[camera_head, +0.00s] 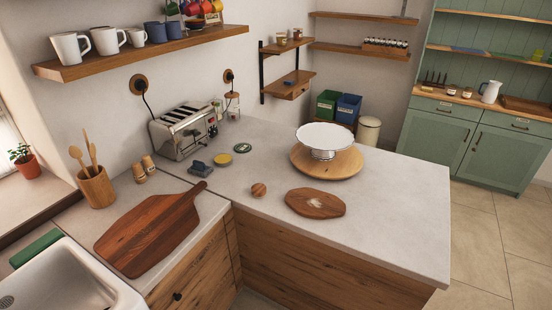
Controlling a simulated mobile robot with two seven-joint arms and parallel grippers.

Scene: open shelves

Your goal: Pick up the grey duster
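I cannot make out a grey duster for certain. A small blue-grey thing (201,169) lies on the light counter in front of the toaster; it is too small to tell whether it is a cloth or a dish. A flat blue-grey thing (469,50) lies on the green cabinet's shelf at the upper right, also too small to name. Neither of my grippers is in view.
An L-shaped counter (400,215) carries a toaster (184,130), a cake stand (325,137) on a round board, a wooden board (315,203), a large paddle board (145,235) and a utensil pot (96,187). A sink (60,285) is at lower left. Tiled floor (480,240) at right is clear.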

